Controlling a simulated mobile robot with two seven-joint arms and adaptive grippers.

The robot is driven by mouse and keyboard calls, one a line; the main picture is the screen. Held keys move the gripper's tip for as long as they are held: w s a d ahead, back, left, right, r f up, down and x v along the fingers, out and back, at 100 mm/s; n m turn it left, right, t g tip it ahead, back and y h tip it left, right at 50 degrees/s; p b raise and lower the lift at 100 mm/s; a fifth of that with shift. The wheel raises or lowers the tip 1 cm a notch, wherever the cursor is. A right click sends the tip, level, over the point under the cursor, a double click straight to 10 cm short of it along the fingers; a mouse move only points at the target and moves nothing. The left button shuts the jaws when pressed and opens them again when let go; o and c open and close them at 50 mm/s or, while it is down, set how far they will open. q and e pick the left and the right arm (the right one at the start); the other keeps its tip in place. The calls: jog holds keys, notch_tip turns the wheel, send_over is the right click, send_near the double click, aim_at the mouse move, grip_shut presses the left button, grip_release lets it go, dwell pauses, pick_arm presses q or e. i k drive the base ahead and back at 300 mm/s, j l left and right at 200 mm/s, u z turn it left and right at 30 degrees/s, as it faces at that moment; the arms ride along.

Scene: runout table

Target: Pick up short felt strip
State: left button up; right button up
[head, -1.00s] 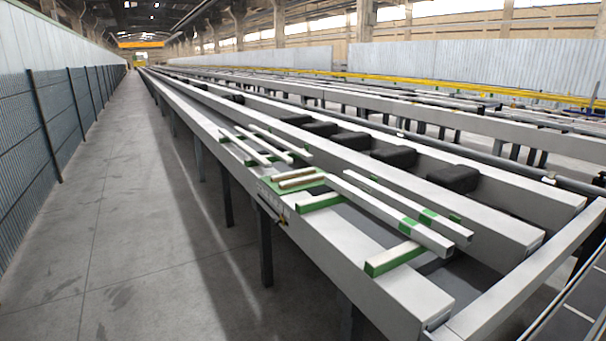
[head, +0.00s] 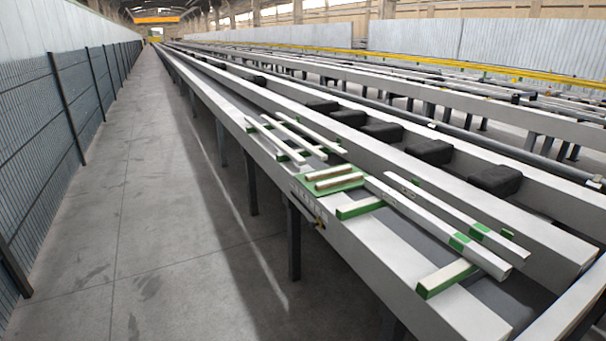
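Two short beige strips with brownish sides, a far one (head: 329,172) and a near one (head: 340,183), lie side by side on a green mat (head: 312,187). The mat rests on the near beam of the long runout table. I cannot tell from this view which short piece is the felt strip. Neither of my grippers is in view, and nothing is seen touching the strips.
Long pale bars (head: 430,220) with green patches lie right of the mat, across green-sided blocks (head: 447,278). Several thinner bars (head: 279,141) lie beyond it. Black blocks (head: 430,151) stand in a row behind. The concrete floor (head: 170,220) at left is clear.

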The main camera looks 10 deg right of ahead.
aim_at(319, 186)
jog(key=i+j+u, duration=0.25)
jog(key=i, duration=0.4)
jog(key=i+u, duration=0.3)
jog(key=i, duration=0.35)
jog(key=i+j+z, duration=0.1)
jog(key=i+z, duration=0.4)
jog(key=i+j+z, duration=0.3)
jog(key=i+z, duration=0.2)
jog(key=i+j+z, duration=0.15)
jog(key=z, duration=0.25)
jog(key=i+j+z, duration=0.15)
jog(key=z, duration=0.25)
jog(key=i+j+z, duration=0.1)
jog(key=j+z, duration=0.15)
jog(key=z, duration=0.15)
